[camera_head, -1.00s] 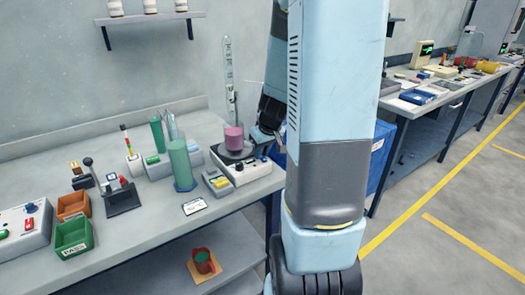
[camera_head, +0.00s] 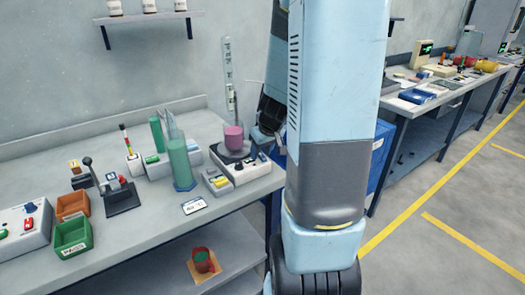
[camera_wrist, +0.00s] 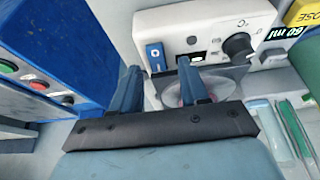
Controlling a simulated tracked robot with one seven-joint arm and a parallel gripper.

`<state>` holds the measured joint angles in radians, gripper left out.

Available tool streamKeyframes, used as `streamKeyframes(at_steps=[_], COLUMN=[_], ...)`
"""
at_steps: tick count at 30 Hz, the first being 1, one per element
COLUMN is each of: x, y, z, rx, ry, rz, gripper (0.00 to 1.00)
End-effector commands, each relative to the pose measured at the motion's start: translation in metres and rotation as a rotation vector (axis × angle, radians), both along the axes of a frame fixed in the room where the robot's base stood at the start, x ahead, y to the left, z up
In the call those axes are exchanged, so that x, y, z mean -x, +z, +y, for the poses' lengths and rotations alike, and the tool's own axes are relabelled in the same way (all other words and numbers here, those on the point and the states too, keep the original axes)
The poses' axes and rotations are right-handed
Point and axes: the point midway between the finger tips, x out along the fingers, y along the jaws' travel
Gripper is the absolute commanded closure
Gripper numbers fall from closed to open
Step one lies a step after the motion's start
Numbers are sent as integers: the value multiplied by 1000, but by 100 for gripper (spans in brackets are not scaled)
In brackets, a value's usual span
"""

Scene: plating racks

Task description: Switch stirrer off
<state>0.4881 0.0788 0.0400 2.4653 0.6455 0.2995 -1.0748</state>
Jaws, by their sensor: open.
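The stirrer (camera_head: 240,172) is a white box at the right end of the left bench, with a beaker of pink liquid (camera_head: 233,137) on top. In the wrist view its front panel (camera_wrist: 205,22) shows a blue rocker switch (camera_wrist: 155,57), small dark fittings and a black knob (camera_wrist: 238,45). I cannot tell which side of the switch is pressed. My gripper (camera_wrist: 160,76) is open and empty; the switch appears just beyond the gap between its blue fingers. Contact cannot be made out. In the head view my gripper is by the stirrer's right side, mostly hidden by my arm.
A label card (camera_head: 194,205) lies in front. A blue cabinet (camera_wrist: 60,45) stands close on the left in the wrist view. Bins stand further left.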

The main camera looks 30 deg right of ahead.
Motion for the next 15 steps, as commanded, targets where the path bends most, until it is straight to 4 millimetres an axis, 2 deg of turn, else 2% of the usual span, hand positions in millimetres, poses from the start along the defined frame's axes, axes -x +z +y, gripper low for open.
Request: streamKeyframes(at_steps=[7,15], x=[3,16], y=[9,42], z=[0,-1], rx=[2,3], ry=[1,2], rz=[-3,-5], gripper=[55,55])
